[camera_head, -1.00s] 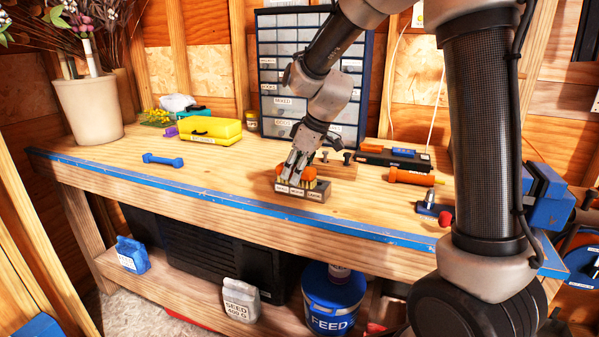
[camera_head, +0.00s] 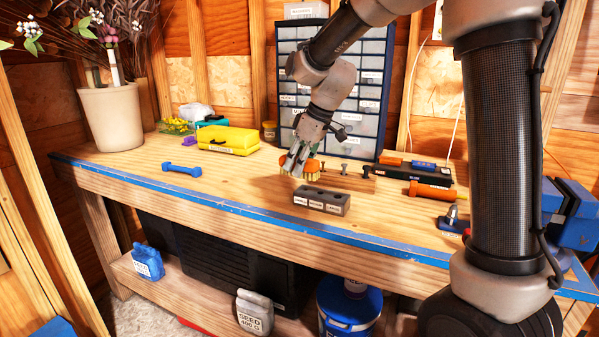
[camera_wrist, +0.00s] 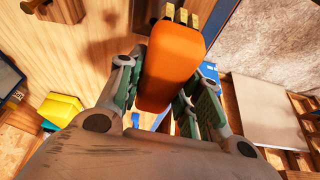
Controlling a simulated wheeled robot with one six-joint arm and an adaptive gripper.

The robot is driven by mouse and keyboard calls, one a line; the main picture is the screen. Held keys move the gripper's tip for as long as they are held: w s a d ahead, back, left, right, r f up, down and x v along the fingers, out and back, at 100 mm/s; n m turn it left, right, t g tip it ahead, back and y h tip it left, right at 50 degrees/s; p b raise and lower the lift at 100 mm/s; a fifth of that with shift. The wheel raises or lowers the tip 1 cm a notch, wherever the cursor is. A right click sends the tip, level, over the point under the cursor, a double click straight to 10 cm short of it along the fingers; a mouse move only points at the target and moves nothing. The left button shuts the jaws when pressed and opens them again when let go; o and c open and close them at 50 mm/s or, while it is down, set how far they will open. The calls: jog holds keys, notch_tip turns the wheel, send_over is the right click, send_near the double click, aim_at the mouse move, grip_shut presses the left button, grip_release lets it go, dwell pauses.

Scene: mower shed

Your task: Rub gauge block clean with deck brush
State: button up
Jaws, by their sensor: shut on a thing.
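The gauge block (camera_head: 321,201) is a dark grey bar with holes in its top and pale labels on its front face. It lies on the bench near the blue front edge. My gripper (camera_head: 297,165) is shut on the deck brush (camera_head: 313,165), which has an orange body and yellow bristles. The brush is behind and left of the block, apart from it, with bristles downward. In the wrist view the orange brush (camera_wrist: 170,65) sits between my fingers and hides what is under it.
A wooden stand with dark bolts (camera_head: 344,170) is close behind and right of the brush. A yellow case (camera_head: 228,140) and a blue dumbbell (camera_head: 181,169) lie left. An orange-handled tool (camera_head: 432,190) lies right. A drawer cabinet (camera_head: 372,105) stands behind. Bench left of the block is clear.

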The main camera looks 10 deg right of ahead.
jog(key=shift+r, duration=1.7)
jog(key=shift+d, duration=0.1)
